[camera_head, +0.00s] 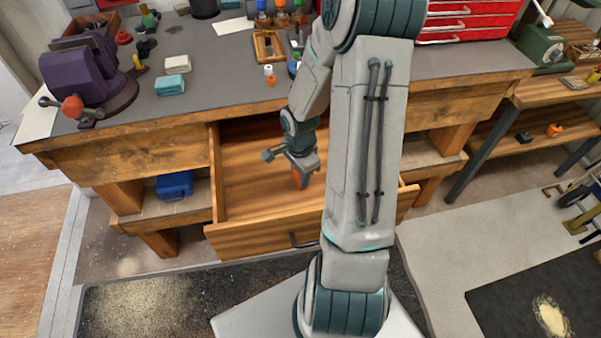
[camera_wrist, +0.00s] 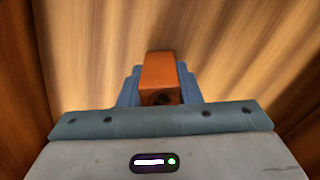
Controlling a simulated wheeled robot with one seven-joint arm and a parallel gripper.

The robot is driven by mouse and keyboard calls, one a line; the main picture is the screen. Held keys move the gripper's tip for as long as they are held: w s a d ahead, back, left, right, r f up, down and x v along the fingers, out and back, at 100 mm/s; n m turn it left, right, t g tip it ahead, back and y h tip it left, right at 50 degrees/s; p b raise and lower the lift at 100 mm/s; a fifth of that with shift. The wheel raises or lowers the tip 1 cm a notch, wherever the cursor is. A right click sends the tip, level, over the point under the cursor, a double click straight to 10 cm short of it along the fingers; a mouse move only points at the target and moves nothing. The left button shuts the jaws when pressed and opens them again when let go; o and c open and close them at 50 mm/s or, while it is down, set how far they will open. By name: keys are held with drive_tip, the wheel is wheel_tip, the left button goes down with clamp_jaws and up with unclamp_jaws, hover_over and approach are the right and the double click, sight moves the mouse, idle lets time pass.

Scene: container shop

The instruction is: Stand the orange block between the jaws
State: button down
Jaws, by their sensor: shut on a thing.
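The orange block (camera_wrist: 158,72) is held between the two blue-grey fingers of my gripper (camera_wrist: 158,88) in the wrist view. A dark round hole shows in its near end. In the head view the orange block (camera_head: 299,179) sticks out below my gripper (camera_head: 301,170), inside the open drawer. I cannot tell whether it touches the drawer floor. The purple vise (camera_head: 88,72) stands at the left of the workbench; its jaws (camera_head: 80,40) face up near the back, and the gap between them is hard to make out.
The open wooden drawer (camera_head: 255,238) has walls around my gripper. The workbench (camera_head: 215,65) above holds a teal-and-white box (camera_head: 170,85), a pale block (camera_head: 178,64), small bottles and a wooden tray (camera_head: 268,46). A red tool chest (camera_head: 465,22) stands at the back right.

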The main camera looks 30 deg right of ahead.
drive_tip(key=shift+f, duration=0.15)
drive_tip(key=c, duration=1)
unclamp_jaws()
drive_tip(key=shift+c, duration=0.2)
